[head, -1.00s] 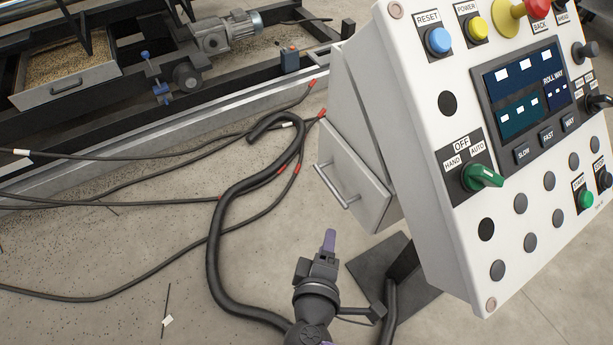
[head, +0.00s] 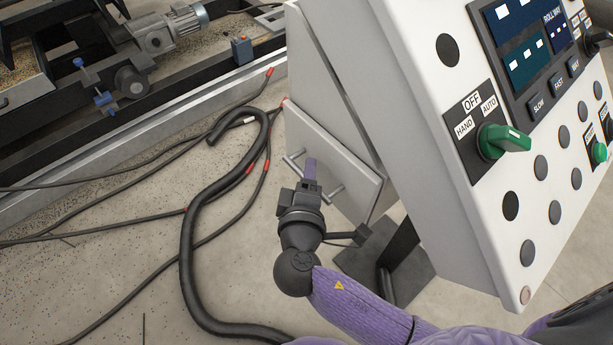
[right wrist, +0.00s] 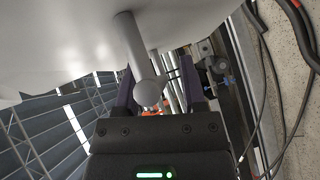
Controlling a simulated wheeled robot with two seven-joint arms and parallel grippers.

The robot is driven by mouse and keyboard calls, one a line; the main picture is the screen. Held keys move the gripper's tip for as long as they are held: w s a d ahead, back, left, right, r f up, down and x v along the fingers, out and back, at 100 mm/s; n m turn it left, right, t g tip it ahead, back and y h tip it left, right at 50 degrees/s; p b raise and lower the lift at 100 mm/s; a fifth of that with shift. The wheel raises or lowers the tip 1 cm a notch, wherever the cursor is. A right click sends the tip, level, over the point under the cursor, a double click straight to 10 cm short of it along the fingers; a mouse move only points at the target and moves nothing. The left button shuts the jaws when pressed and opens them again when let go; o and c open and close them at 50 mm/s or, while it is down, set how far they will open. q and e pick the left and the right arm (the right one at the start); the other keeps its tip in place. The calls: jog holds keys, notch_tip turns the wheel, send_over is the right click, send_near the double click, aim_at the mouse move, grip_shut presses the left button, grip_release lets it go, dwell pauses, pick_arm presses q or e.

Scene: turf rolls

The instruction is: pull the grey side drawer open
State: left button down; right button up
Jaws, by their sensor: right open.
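The grey side drawer (head: 352,158) is a light panel low on the side of the white control box, and it looks shut. Its bar handle (head: 335,191) sticks out from the front, with its middle hidden behind my right gripper (head: 311,172). My right gripper is at the handle, its purple fingers towards the drawer. In the right wrist view my right gripper (right wrist: 160,84) is open, with a finger on either side of the handle (right wrist: 137,48). I cannot tell whether either finger touches it. My left gripper is not in view.
The control panel (head: 440,130) with a green knob (head: 503,141) stands close to the right of my arm. A thick black hose (head: 190,255) and cables lie on the floor to the left. A motor machine (head: 150,40) stands at the back left.

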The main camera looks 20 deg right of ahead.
grip_shut()
dwell(1.4)
